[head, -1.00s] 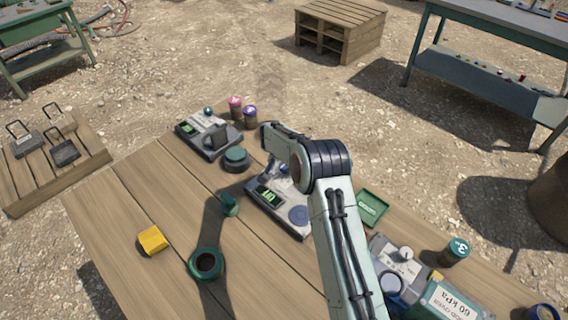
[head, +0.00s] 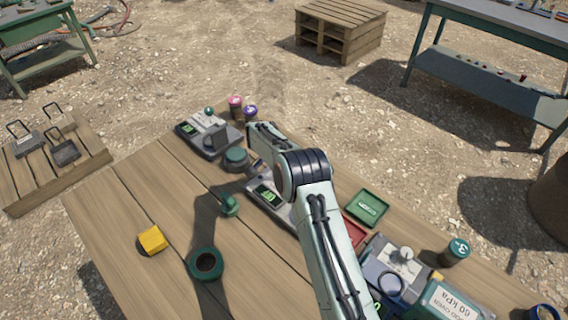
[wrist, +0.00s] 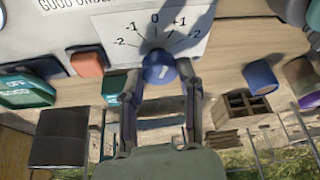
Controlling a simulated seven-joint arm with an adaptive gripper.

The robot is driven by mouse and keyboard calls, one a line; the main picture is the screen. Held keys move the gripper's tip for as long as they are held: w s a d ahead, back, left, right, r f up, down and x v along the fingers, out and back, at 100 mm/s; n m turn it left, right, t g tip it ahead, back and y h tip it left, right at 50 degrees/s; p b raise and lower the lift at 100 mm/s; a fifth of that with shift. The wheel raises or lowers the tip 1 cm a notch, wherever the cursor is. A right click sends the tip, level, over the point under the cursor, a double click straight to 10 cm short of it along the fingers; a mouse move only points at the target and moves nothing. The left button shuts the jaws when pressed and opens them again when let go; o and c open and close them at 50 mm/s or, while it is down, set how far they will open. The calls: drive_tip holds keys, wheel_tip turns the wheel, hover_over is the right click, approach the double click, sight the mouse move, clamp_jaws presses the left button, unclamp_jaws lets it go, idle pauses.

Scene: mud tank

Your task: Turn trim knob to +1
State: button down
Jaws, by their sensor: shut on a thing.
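In the wrist view the blue trim knob (wrist: 158,68) sits at the lower edge of a white scale plate (wrist: 105,28) marked -2, -1, 0, +1, +2. My gripper (wrist: 160,74) has one finger on each side of the knob and is shut on it. A pale mark shows on the knob's face, but I cannot tell which number it points to. A dark shadow falls over the scale around 0. In the head view my arm hides the gripper and the knob.
In the head view a device with a green display (head: 267,194) lies partly under my arm. A green tray (head: 350,208), a red tray (head: 352,234) and a gauge unit (head: 445,300) are to the right. A yellow block (head: 152,240) and a green ring (head: 205,278) lie on open table at left.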

drive_tip(key=shift+m+h, duration=0.3)
drive_tip(key=shift+m, duration=0.8)
drive_tip(key=shift+g, duration=0.3)
drive_tip(key=c, duration=0.7)
unclamp_jaws()
drive_tip(key=shift+a, duration=0.1)
drive_tip(key=v, duration=1.2)
